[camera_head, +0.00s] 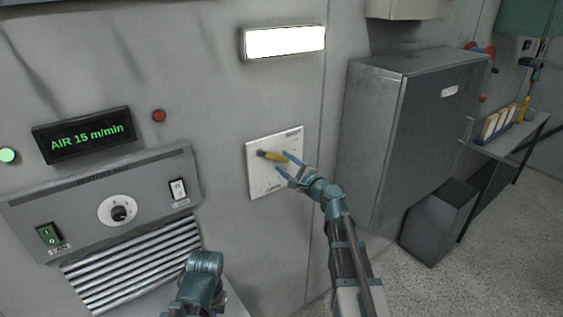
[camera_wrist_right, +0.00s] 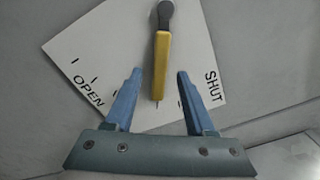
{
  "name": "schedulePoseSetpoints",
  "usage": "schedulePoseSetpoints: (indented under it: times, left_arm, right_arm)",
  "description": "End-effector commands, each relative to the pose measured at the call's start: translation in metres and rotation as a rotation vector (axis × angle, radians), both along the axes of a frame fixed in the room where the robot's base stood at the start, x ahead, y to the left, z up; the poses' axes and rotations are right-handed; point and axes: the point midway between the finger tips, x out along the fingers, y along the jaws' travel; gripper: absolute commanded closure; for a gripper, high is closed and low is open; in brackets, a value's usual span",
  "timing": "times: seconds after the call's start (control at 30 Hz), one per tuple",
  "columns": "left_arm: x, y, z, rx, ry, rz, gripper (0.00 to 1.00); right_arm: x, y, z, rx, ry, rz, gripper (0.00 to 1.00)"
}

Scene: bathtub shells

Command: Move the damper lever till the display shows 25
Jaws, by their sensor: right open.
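The damper lever (camera_head: 272,155) has a yellow handle on a dark pivot and sits on a white plate (camera_head: 263,182) on the wall. In the right wrist view the lever (camera_wrist_right: 161,65) points down between the plate's printed OPEN and SHUT words. My right gripper (camera_head: 283,163) is open at the handle's free end. In the wrist view its blue fingers (camera_wrist_right: 159,74) are on either side of the handle, with gaps on both sides.
A panel with a knob (camera_head: 119,212) and switches is below the display, above a slatted grille (camera_head: 135,265). A grey metal cabinet (camera_head: 400,140) stands right of the plate, with a dark bin (camera_head: 437,222) beside it. Bare wall surrounds the plate.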

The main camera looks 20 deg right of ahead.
Motion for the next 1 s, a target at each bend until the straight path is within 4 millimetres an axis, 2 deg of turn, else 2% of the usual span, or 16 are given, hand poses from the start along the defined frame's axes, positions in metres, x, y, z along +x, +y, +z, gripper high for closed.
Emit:
schedulePoseSetpoints:
  times: [0.03, 0.2, 0.57, 0.87, 1.0]
  left_arm:
    - [0.0, 0.0, 0.0, 0.0, 0.0, 0.0, 1.0]
    - [0.0, 0.0, 0.0, 0.0, 0.0, 0.0, 1.0]
    - [0.0, 0.0, 0.0, 0.0, 0.0, 0.0, 1.0]
    - [0.0, 0.0, 0.0, 0.0, 0.0, 0.0, 1.0]
    - [0.0, 0.0, 0.0, 0.0, 0.0, 0.0, 1.0]
  right_arm:
    - [0.008, 0.002, 0.0, 0.0, 0.0, 0.001, 0.45]
    - [0.017, 0.006, 0.0, 0.0, 0.0, 0.0, 0.45]
    - [0.019, 0.007, 0.0, 0.0, 0.0, 0.0, 0.47]
    - [0.019, 0.007, 0.0, 0.0, 0.0, 0.0, 1.0]
    - [0.019, 0.007, 0.0, 0.0, 0.0, 0.0, 1.0]
